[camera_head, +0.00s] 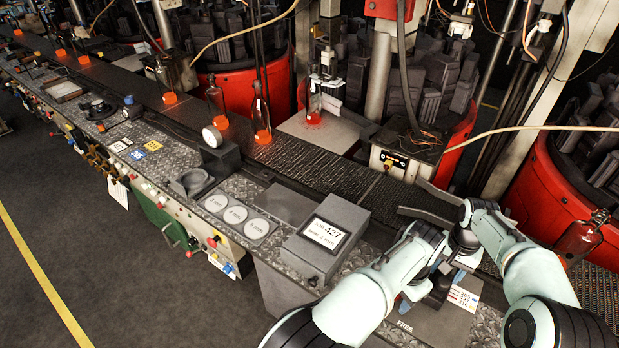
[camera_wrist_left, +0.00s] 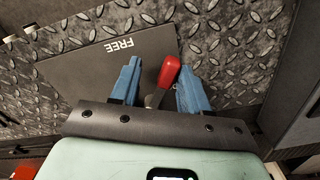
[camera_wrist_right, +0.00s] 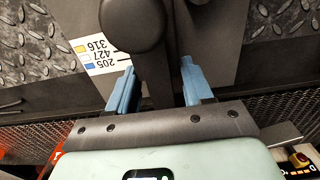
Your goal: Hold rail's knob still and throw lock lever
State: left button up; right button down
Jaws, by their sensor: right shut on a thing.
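The lock lever has a red grip and stands on a dark plate marked FREE (camera_wrist_left: 85,62). In the left wrist view the lever (camera_wrist_left: 168,73) is between the blue fingers of my left gripper (camera_wrist_left: 158,85). These fingers are apart, with a gap beside the lever. The arms partly hide the right gripper in the head view.
A card with 205, 427 and 316 (camera_wrist_right: 100,45) lies beside the knob. A grey box with a display reading 427 (camera_head: 326,234) stands left of my arms. A conveyor (camera_head: 290,165) with glowing bottles runs behind, before red moulds (camera_head: 230,100).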

pick_arm(q)
notch_tip(320, 180, up, 12)
jog(key=f, duration=0.1)
jog(key=w+a+n+t+h, duration=0.2)
jog(key=w+a+n+h, duration=0.15)
jog(key=w+n, duration=0.35)
jog(key=w+a+n+t+h, duration=0.1)
jog(key=w+a+n+h, duration=0.1)
jog(key=w+a+n, duration=0.45)
jog(key=w+a+n+t, duration=0.6)
jog(key=w+a+n, duration=0.5)
jog(key=a+n, duration=0.3)
jog(key=shift+w+a+r+y, duration=0.3)
jog(key=shift+a+r+y, duration=0.15)
jog(key=shift+a, duration=0.55)
